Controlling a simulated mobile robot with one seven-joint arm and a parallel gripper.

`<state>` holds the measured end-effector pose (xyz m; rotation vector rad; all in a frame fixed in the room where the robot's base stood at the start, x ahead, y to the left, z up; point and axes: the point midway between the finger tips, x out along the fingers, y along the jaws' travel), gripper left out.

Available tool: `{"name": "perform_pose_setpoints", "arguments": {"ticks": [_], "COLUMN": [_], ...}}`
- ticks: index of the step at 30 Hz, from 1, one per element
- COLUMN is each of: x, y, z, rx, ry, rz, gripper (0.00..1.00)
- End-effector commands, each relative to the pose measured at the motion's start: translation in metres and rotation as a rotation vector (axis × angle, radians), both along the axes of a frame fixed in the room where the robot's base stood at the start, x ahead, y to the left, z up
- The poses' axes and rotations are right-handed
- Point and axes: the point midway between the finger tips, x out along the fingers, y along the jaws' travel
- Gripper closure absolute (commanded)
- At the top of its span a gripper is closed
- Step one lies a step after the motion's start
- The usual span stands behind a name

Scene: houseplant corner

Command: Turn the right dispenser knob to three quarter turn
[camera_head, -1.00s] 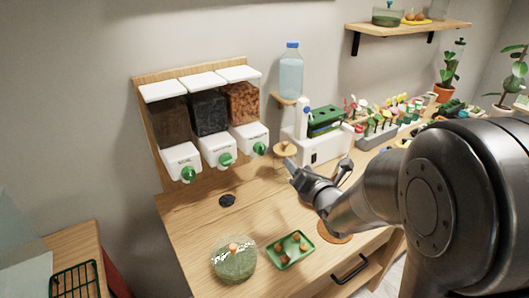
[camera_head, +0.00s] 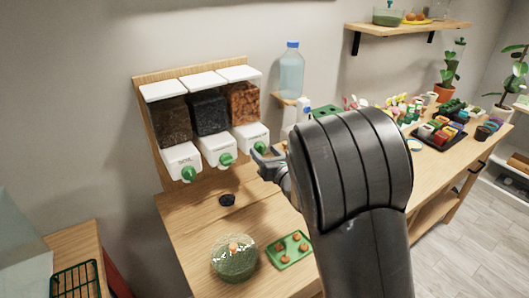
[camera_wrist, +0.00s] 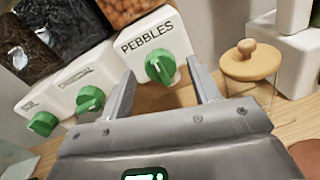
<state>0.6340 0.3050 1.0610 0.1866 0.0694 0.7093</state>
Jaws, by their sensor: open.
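The right dispenser (camera_head: 249,137) is a white box labelled PEBBLES below a bin of orange-brown pebbles. Its green knob (camera_wrist: 160,67) sits on the white front face in the wrist view, with its grip ridge close to upright. It also shows in the head view (camera_head: 260,148). My gripper (camera_wrist: 166,80) is open and empty, facing the knob. In the wrist view one finger is on each side of the knob, and I see no contact. In the head view my gripper (camera_head: 262,162) is just right of and below the knob.
Two more dispensers with green knobs stand to the left, the middle (camera_wrist: 89,100) and the left (camera_wrist: 43,123). A wooden-lidded item (camera_wrist: 249,60) stands to the right. A glass bowl (camera_head: 234,259) and a green tray (camera_head: 288,250) are on the bench below.

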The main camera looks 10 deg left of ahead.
Motion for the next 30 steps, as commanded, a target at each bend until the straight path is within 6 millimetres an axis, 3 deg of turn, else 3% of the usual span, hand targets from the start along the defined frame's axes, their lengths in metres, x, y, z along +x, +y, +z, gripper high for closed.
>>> {"name": "perform_pose_setpoints", "arguments": {"ticks": [12,28,30], "x": [0.0066,0.0065,0.0065], "y": [0.0059,0.0057,0.0057], "z": [0.0001,0.0001,0.0001], "rx": [0.001,0.001,0.001], "ry": [0.001,0.001,0.001], "rz": [0.000,0.000,0.000], "gripper": [0.45,0.88,0.88]}}
